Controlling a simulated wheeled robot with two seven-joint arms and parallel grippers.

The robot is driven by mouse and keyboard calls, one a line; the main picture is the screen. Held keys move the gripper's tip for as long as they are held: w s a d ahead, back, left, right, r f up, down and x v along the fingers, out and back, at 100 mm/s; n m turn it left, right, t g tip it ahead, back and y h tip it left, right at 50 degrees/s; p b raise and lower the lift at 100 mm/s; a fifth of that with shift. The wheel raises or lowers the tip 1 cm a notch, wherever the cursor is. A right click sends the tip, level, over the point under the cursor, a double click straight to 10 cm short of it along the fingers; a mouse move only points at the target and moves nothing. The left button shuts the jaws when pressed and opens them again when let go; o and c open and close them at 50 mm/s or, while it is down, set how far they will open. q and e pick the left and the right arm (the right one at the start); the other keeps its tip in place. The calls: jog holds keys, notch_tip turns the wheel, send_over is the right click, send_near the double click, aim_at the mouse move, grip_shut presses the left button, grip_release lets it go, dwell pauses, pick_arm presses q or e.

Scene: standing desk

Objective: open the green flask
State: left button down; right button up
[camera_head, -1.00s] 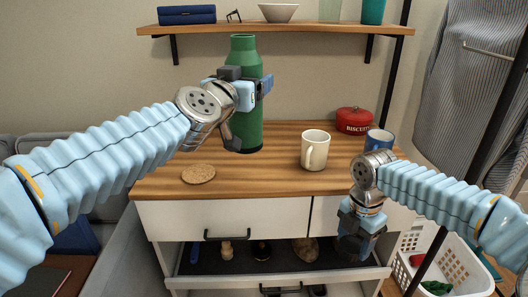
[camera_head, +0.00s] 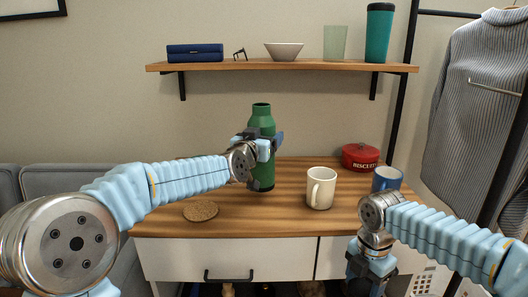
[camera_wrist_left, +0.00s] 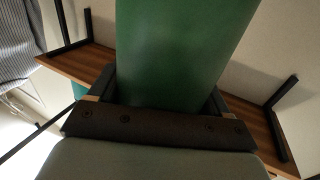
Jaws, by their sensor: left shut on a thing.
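The green flask (camera_head: 261,117) is upright at the back of the desk top, left of the cream mug. Its top is a darker green cap; I cannot tell whether its base touches the wood. My left gripper (camera_head: 266,148) is shut around the flask's upper body from the left. In the left wrist view the flask's green side (camera_wrist_left: 180,50) fills the space between the fingers. My right gripper (camera_head: 368,268) hangs low in front of the desk's front edge, away from the flask. Its fingertips are cut off or too unclear to judge.
A cork coaster (camera_head: 201,211), a cream mug (camera_head: 321,188), a blue mug (camera_head: 387,179) and a red biscuit tin (camera_head: 360,157) are on the desk (camera_head: 250,220). A wall shelf (camera_head: 285,67) above holds a blue case, glasses, a bowl, a light green cup and a teal tumbler.

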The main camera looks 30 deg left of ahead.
pick_arm(q)
jog(key=f, duration=0.3)
jog(key=shift+w+a+f, duration=0.1)
jog(key=shift+w+f, duration=0.1)
jog(key=shift+f, duration=0.05)
jog(key=shift+b, duration=0.3)
jog(key=shift+f, duration=0.2)
grip_release()
